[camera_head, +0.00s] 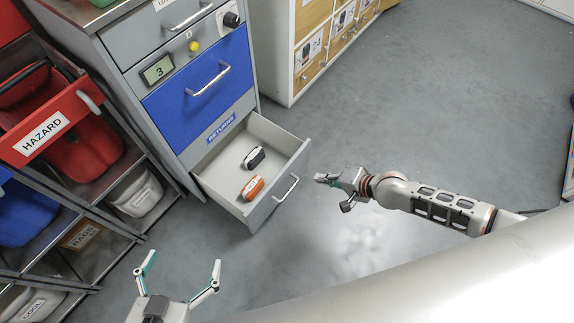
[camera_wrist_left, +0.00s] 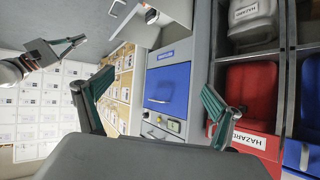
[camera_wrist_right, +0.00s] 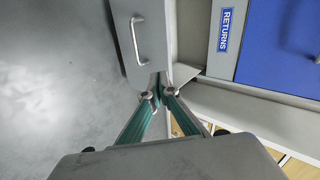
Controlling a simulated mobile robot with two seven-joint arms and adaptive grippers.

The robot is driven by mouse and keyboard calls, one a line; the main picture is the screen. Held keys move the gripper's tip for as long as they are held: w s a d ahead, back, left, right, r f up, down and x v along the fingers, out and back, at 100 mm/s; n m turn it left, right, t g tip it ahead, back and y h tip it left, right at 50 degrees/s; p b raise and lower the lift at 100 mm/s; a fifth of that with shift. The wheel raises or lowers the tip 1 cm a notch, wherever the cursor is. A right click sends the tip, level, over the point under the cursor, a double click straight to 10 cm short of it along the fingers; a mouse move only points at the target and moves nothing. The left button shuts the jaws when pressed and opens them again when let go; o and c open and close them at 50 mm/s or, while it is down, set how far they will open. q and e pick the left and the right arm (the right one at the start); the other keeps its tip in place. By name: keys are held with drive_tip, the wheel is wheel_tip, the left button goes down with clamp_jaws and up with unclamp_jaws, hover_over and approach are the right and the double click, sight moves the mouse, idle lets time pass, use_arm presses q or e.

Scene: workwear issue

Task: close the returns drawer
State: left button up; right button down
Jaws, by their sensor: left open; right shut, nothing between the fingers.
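The returns drawer (camera_head: 274,147) is pulled open at the bottom of the grey cabinet, under the blue "RETURNS" label (camera_head: 221,128). A black-and-white item (camera_head: 253,158) and an orange item (camera_head: 252,188) lie in it. Its front carries a bar handle (camera_head: 286,189). In the right wrist view the drawer front (camera_wrist_right: 140,45) is just ahead of the fingers. My right gripper (camera_head: 322,178) is shut and empty, close to the right of the drawer's front corner; contact cannot be told. My left gripper (camera_head: 183,268) is open and empty, below and left of the drawer.
The blue drawer (camera_head: 202,88) above is shut. A red hazard bin (camera_head: 62,120) and other bins stand on the rack at left. A wooden-fronted drawer unit (camera_head: 313,45) stands behind. The floor (camera_head: 430,90) to the right is clear.

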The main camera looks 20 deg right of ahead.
wheel_tip(320, 180, down, 2)
drive_tip(key=w+d+m, duration=0.1)
drive_tip(key=d, duration=0.1)
drive_tip(key=b, duration=0.5)
approach(291, 166)
drive_tip(key=x, duration=0.5)
drive_tip(key=shift+f, duration=0.5)
drive_tip(key=shift+w+a, duration=0.25)
drive_tip(key=shift+w, duration=0.05)
use_arm(q)
drive_tip(key=shift+n+t+h, duration=0.6)
drive_tip(key=shift+n+t, duration=0.1)
drive_tip(key=shift+n, duration=0.1)
drive_tip(key=d+r, duration=0.1)
drive_tip(key=w+d, duration=0.1)
drive_tip(key=d+r, duration=0.1)
drive_tip(key=shift+w+d+r, duration=0.2)
drive_tip(key=shift+w+r, duration=0.1)
drive_tip(key=shift+r, duration=0.05)
drive_tip(key=shift+f, duration=0.1)
use_arm(e)
drive_tip(key=shift+r, duration=0.1)
